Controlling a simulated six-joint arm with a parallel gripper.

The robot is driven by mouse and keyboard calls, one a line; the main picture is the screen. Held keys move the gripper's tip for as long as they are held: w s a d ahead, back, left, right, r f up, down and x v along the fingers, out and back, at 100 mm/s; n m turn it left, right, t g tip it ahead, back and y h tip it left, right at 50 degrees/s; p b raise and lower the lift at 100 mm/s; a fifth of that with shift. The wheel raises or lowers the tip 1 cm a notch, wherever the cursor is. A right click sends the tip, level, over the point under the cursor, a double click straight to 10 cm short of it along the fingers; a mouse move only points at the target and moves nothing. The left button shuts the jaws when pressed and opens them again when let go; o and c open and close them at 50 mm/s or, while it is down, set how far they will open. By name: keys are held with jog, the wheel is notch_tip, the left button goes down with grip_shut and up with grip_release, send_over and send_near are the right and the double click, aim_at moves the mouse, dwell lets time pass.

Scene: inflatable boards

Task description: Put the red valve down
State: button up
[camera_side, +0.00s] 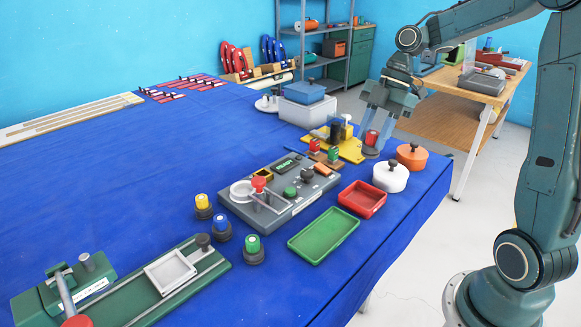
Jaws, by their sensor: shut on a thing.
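My gripper (377,130) points down at the right back of the blue table, with its fingers closed around a red valve (371,138). The red valve is upright, with a grey lower part below it; I cannot tell whether it touches the table. Yellow (202,202), blue (221,222) and green (252,244) valves stand on dark bases in front.
An orange pot (411,157) and a white pot (390,178) are close to my gripper on the right. A red tray (362,200), a green tray (324,235) and a grey test unit (285,210) lie in front. Open blue cloth (150,160) is at the left.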

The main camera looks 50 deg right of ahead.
notch_tip(320, 180, down, 9)
jog(key=shift+f, duration=0.2)
jog(key=shift+f, duration=2.15)
jog(key=shift+f, duration=0.15)
jog(key=o, duration=1.1)
jog(key=v, duration=1.2)
jog(key=shift+r, duration=0.2)
